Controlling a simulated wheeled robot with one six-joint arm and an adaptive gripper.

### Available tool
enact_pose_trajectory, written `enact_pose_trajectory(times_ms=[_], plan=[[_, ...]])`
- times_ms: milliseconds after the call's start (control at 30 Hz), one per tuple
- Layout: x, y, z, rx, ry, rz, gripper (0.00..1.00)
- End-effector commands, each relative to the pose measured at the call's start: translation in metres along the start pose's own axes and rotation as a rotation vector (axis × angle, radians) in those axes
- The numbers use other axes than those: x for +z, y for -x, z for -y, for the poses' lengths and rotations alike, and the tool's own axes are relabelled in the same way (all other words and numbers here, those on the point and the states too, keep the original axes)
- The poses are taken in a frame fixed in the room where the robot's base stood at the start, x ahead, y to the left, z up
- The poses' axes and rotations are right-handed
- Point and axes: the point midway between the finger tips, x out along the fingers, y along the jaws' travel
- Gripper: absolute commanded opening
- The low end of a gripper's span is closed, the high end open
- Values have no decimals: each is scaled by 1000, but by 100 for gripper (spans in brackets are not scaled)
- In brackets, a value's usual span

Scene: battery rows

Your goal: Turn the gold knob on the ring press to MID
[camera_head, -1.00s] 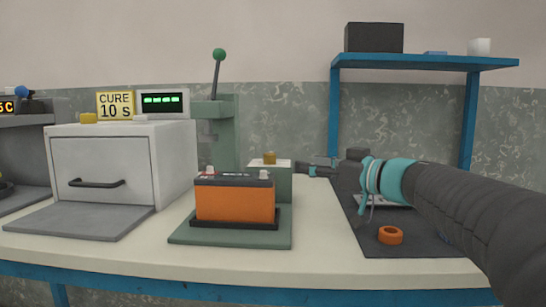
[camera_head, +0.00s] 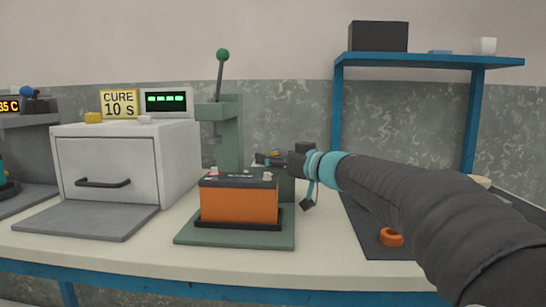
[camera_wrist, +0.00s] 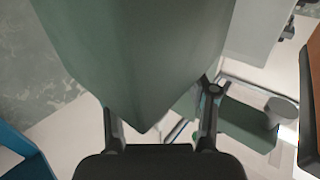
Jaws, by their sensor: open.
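The ring press (camera_head: 229,135) is a green column with a lever topped by a green ball; it also fills the upper middle of the wrist view (camera_wrist: 140,60). An orange battery (camera_head: 238,204) with a dark top sits on its green base plate. My gripper (camera_head: 266,158) is at the small box right of the column, where the gold knob sits. The gripper and arm mostly hide the knob, and I cannot make out contact. In the wrist view my gripper (camera_wrist: 160,105) has its two fingers spread apart, with the green press beyond them. The knob's setting and labels are not readable.
A white oven (camera_head: 125,165) with a dark handle stands left, with a "CURE 10 S" sign (camera_head: 119,104) and a small display (camera_head: 166,101) on top. A blue shelf (camera_head: 430,61) stands behind right. An orange ring (camera_head: 390,237) lies on the dark mat under my arm.

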Motion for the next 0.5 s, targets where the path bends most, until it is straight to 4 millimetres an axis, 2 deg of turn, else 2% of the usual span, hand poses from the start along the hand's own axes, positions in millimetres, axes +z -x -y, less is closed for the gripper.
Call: enact_pose_trajectory(times_ms=[167,400,500], plan=[[0,0,0,0,0,0,58],[0,0,0,0,0,0,0],[0,0,0,-1,0,0,0]])
